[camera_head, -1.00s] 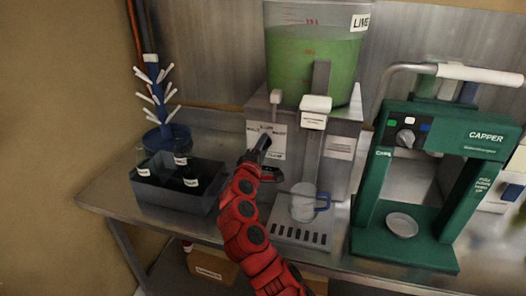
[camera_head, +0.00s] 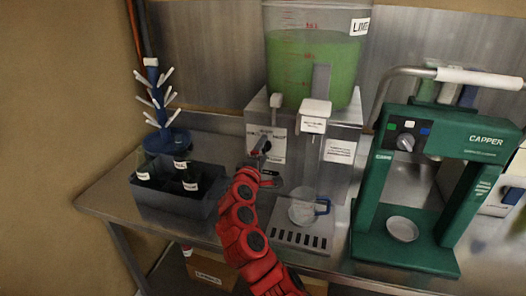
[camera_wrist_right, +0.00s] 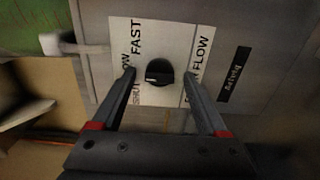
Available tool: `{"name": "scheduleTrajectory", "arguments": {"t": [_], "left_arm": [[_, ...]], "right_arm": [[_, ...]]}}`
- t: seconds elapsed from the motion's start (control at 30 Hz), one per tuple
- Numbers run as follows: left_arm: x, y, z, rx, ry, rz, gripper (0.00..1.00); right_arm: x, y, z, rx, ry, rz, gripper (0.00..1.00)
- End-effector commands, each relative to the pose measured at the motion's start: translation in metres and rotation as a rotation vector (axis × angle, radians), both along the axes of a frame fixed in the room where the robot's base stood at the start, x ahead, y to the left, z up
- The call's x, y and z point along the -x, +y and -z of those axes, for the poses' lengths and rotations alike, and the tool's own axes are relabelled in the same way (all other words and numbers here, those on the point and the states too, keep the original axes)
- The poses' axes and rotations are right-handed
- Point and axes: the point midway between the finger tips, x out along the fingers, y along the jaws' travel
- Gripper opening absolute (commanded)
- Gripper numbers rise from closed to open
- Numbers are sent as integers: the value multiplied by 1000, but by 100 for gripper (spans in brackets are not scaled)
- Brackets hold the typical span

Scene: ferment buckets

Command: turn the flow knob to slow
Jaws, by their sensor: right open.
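The flow knob (camera_wrist_right: 159,72) is a round black knob on a white label plate (camera_wrist_right: 150,40). The word FAST and parts of FLOW and SHUT can be read around it. In the right wrist view, the fingers of my right gripper (camera_wrist_right: 158,75) are open, one on each side of the knob, with gaps to it. In the head view, my right gripper (camera_head: 262,150) is at the front of the dispenser (camera_head: 335,135) and covers much of the label plate and knob. The dispenser holds green liquid under a LIME label. My left gripper is not in view.
A clear mug (camera_head: 303,208) with a blue handle stands on the drip tray (camera_head: 285,237), right of my arm. A grey crate (camera_head: 170,203) with dark bottles is at left, below a blue drying rack (camera_head: 163,135). A green capper (camera_head: 440,135) stands at right.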

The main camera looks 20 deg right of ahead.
Motion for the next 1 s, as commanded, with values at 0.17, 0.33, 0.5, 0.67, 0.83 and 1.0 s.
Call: {"name": "scheduleTrajectory", "arguments": {"t": [0.17, 0.33, 0.5, 0.67, 0.83, 1.0], "left_arm": [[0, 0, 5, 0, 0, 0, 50], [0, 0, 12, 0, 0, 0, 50], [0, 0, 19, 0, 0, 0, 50], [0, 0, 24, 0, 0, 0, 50], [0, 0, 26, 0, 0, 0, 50], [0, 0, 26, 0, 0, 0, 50]], "right_arm": [[20, 15, 2, 2, -1, -6, 76], [52, 37, 2, 4, -2, -7, 76], [89, 63, 2, 3, -3, -9, 76], [117, 81, 2, 1, -1, -6, 76], [135, 92, 0, 0, -2, -3, 76], [140, 95, 0, 0, -1, -3, 76]]}}
